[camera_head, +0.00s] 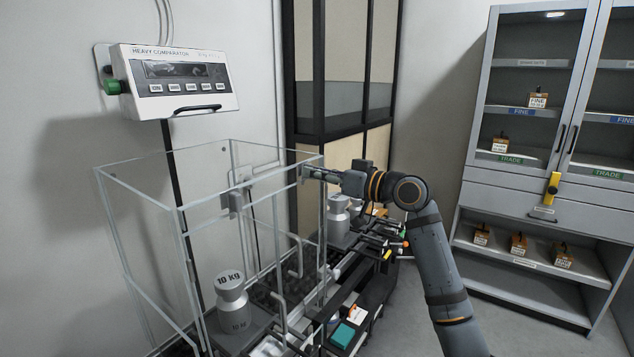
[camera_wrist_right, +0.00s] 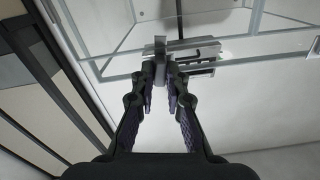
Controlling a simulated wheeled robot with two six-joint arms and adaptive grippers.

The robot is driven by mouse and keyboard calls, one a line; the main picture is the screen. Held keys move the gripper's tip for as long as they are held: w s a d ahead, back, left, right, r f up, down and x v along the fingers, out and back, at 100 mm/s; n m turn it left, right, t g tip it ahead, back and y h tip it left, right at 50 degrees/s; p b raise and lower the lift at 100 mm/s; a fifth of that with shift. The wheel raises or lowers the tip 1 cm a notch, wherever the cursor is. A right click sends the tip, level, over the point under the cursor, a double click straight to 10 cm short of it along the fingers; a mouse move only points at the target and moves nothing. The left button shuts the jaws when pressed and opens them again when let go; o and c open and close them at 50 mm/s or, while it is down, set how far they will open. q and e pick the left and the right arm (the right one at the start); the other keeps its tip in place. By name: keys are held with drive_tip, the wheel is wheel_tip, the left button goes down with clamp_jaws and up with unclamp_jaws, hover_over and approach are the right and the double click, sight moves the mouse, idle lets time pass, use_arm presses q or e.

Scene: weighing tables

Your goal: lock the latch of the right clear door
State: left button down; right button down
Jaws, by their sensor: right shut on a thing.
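The clear case (camera_head: 150,165) stands on the bench in the head view. Its right clear door (camera_head: 310,225) looks closed, though its edges are hard to follow. My right gripper (camera_head: 310,173) reaches in from the right to the upper part of this door. In the right wrist view, my right gripper (camera_wrist_right: 160,78) is shut on the small upright knob of the grey latch (camera_wrist_right: 195,54) at the glass edge. The latch's bar runs right from the fingers. I cannot tell whether its bolt is engaged. My left gripper is not in view.
A weight marked 10 KG (camera_head: 232,302) stands inside the case, and another weight (camera_head: 338,222) stands behind the door to the right. The heavy comparator display (camera_head: 180,82) hangs above left. A grey cabinet (camera_head: 535,205) stands at the right.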

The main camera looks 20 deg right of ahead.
drive_tip(key=shift+f+n+b, duration=0.1)
drive_tip(key=shift+n+b, duration=0.35)
drive_tip(key=shift+n, duration=0.55)
drive_tip(key=c, duration=1.4)
unclamp_jaws()
drive_tip(key=shift+o, duration=0.2)
drive_tip(key=v, duration=1.2)
